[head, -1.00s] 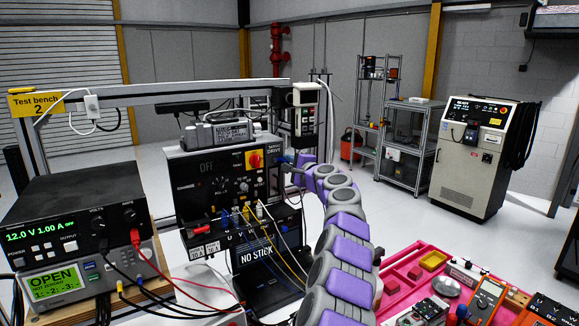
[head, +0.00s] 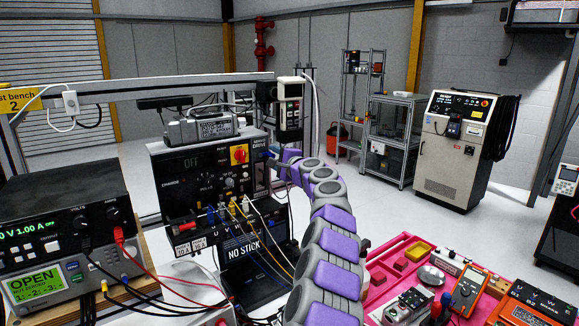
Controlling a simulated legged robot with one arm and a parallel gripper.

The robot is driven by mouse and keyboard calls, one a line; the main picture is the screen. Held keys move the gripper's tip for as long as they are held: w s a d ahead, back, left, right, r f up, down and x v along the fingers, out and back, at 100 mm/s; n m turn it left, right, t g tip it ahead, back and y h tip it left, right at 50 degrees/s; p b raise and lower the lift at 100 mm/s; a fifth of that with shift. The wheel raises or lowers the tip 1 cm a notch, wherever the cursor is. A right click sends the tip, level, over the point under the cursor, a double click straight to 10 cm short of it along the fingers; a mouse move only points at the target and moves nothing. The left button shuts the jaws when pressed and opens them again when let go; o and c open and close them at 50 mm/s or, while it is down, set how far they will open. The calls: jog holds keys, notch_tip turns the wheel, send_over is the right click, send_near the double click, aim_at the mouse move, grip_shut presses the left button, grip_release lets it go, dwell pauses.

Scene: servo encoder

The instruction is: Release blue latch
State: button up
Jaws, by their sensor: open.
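The black drive unit (head: 200,172) stands on the bench at the left of centre, with a red knob on a yellow plate and plugged leads on its front. A small blue part (head: 267,154) shows at its upper right edge beside the DRIVE label; it may be the blue latch, but it is too small to be sure. My purple and grey arm reaches up from the bottom, and my gripper (head: 274,163) is open at that right edge, close to the blue part. The fingertips are small and partly hidden, so I cannot tell whether they touch it.
A power supply (head: 65,215) and a meter reading OPEN (head: 40,284) stand at the left. Red, black, yellow and white leads hang before the drive. A pink tray (head: 385,272) with tools and meters lies at lower right. A metal frame rail (head: 190,88) crosses behind the drive.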

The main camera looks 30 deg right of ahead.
jog(key=s+d, duration=0.1)
jog(key=s, duration=1.6)
jog(key=shift+d+p, duration=0.3)
jog(key=shift+d, duration=0.1)
dwell(0.3)
